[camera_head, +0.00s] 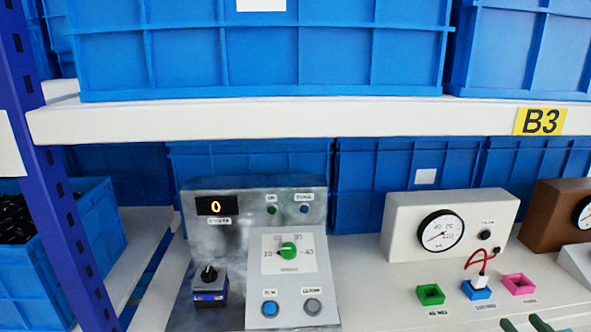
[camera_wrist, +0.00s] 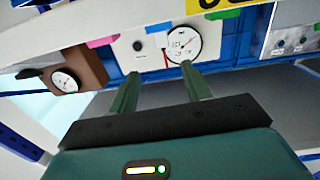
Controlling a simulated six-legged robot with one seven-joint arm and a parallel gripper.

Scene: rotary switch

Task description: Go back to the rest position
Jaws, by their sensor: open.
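My gripper (camera_wrist: 160,71) is open, with two green fingers apart and nothing between them. In the head view only the green fingertips (camera_head: 535,323) show at the bottom right edge, in front of the shelf. The rotary switch, a round green knob (camera_head: 288,248), sits on a white dial plate on the grey control panel (camera_head: 228,260). My gripper is well to the right of it and not touching it. The display (camera_head: 216,206) on the panel reads 0. In the wrist view the panel (camera_wrist: 290,35) shows partly at the upper right, and the picture is upside down.
A white gauge box (camera_head: 400,215) stands right of the panel, with green (camera_head: 430,294), blue (camera_head: 478,289) and pink (camera_head: 518,284) sockets before it. A red cable plugs into the blue one. A brown gauge box (camera_head: 545,215) is further right. The upper shelf (camera_head: 300,117) overhangs them.

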